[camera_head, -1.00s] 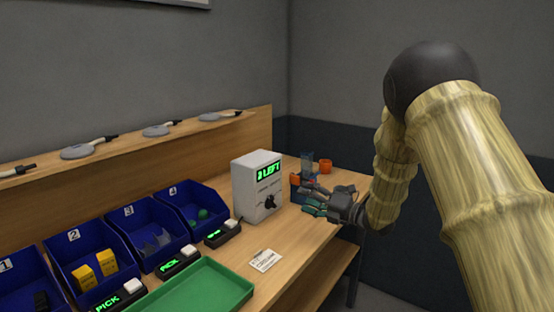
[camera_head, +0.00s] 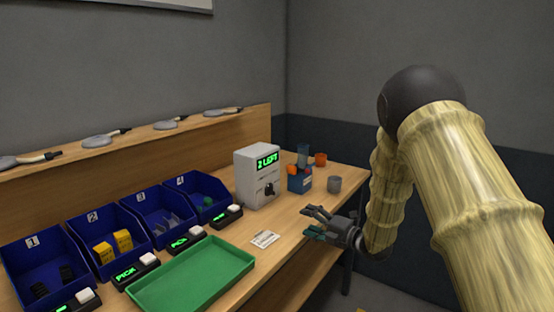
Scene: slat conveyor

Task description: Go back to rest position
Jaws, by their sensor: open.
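My gripper (camera_head: 316,222) is open and empty. It hangs over the front edge of the wooden bench (camera_head: 293,237), to the right of a small white card (camera_head: 264,239). My arm reaches in from the right side of the picture. Nothing is between the fingers that I can see.
A grey box (camera_head: 244,190) with a "2 LEFT" display stands on the bench. Behind my gripper are a blue container (camera_head: 300,183), a grey cup (camera_head: 334,184) and an orange cup (camera_head: 320,159). A green tray (camera_head: 176,297) and numbered blue bins (camera_head: 20,262) are at the left.

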